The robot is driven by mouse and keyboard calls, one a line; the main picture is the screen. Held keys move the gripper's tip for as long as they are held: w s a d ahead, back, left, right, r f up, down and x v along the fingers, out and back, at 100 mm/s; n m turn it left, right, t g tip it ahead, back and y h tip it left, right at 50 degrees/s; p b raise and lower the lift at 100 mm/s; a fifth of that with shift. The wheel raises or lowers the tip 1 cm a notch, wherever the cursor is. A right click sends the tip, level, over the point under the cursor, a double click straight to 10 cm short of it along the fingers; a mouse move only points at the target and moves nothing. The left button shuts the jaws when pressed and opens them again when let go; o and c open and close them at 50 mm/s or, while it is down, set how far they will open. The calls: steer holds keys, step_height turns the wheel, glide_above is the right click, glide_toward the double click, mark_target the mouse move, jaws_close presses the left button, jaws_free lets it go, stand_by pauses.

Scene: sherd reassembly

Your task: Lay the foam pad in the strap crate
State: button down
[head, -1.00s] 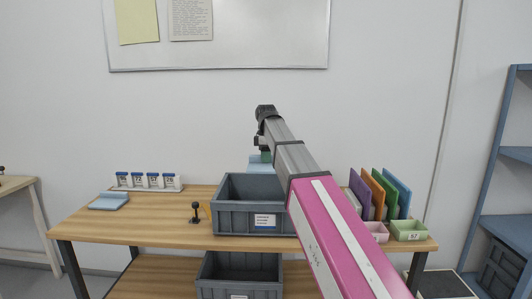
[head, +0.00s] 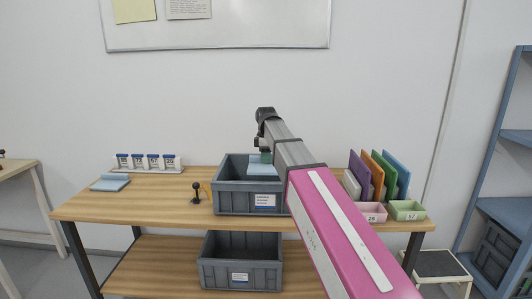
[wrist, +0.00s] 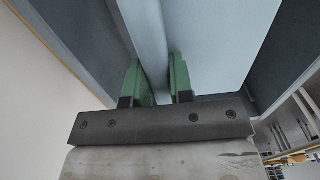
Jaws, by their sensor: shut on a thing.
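My gripper (wrist: 154,85), with green fingertips, is shut on a raised ridge of the light blue foam pad (wrist: 215,45). In the head view the pad (head: 262,169) hangs within the mouth of the grey crate on the tabletop (head: 240,200), its upper part showing above the front wall. In the wrist view crate walls (wrist: 80,40) stand on both sides of the pad. The crate has a white and blue label that I cannot read. The front wall hides the crate floor, so I cannot tell whether the pad touches it.
A similar light blue pad (head: 110,183) lies at the table's left. A second grey crate (head: 240,268) stands on the lower shelf. A rack of labelled jars (head: 148,162), a small black stand (head: 196,193), coloured upright panels (head: 378,175) and small trays (head: 407,211) flank the tabletop crate.

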steer(key=shift+f, duration=5.15)
steer(key=shift+f, duration=0.7)
steer(key=c, duration=0.9)
jaws_free()
steer(key=shift+r, duration=0.1)
steer(key=shift+r, duration=5.9)
